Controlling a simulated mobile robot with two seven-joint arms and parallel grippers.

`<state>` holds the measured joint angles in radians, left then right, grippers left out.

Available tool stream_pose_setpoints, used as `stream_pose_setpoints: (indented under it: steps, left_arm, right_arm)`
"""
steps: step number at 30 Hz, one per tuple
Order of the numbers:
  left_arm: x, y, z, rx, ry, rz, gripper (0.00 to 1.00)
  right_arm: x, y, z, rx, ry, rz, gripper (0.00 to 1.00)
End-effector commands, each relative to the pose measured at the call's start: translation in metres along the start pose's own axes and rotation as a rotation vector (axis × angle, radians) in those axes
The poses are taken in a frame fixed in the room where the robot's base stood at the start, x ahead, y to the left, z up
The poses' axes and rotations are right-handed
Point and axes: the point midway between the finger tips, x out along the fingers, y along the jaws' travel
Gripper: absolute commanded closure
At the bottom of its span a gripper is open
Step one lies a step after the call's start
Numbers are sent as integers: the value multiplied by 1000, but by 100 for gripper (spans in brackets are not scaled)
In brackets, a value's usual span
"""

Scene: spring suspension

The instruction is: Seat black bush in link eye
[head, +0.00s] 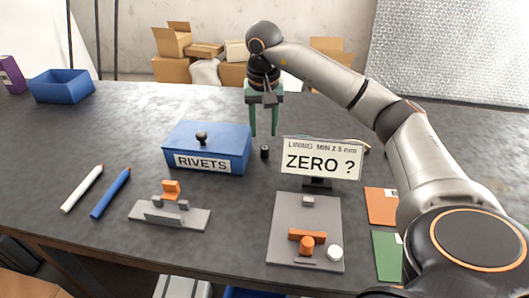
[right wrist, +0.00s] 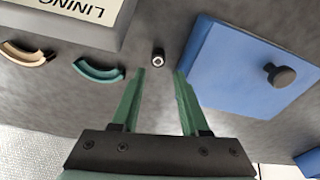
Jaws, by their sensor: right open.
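The black bush (head: 264,152) is a small upright cylinder on the table, between the blue box and the sign. In the right wrist view the bush (right wrist: 158,58) shows a light ring around its bore and lies just beyond the fingertips. My right gripper (head: 264,132) points down with its green fingers apart and empty; the fingers (right wrist: 160,75) do not enclose the bush. I cannot tell for sure which part is the link eye. A grey fixture with an orange block (head: 171,189) stands front left, and a grey plate (head: 318,222) with orange parts stands front right. My left gripper is not in view.
The blue RIVETS box (head: 236,145) with a black knob stands close left of the bush. The ZERO ? sign (head: 320,160) stands close right. A teal curved piece (right wrist: 98,71) and a tan one (right wrist: 28,54) lie nearby. White (head: 82,190) and blue (head: 111,194) markers lie left.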

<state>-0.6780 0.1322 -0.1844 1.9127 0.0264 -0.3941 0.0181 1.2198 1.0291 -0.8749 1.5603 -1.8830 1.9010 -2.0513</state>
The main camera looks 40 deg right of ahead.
Motion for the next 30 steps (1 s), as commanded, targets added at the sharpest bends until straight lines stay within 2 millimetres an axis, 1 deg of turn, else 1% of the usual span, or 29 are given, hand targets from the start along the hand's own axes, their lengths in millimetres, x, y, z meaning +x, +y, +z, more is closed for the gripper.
stream_pose_setpoints:
  steps: [5,12,14,17,23,30]
  left_arm:
    - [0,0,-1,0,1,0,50]
    - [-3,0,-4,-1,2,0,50]
    - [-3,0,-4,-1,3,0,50]
    - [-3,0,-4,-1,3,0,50]
    - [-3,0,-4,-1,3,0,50]
    - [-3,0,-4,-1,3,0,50]
  right_arm:
    - [12,1,0,0,-1,1,55]
    - [47,4,2,0,-2,1,55]
    - [54,4,2,0,-2,1,55]
    - [58,3,2,-1,0,-1,55]
    - [59,3,2,-1,1,-1,55]
    - [58,3,2,-1,0,-1,81]
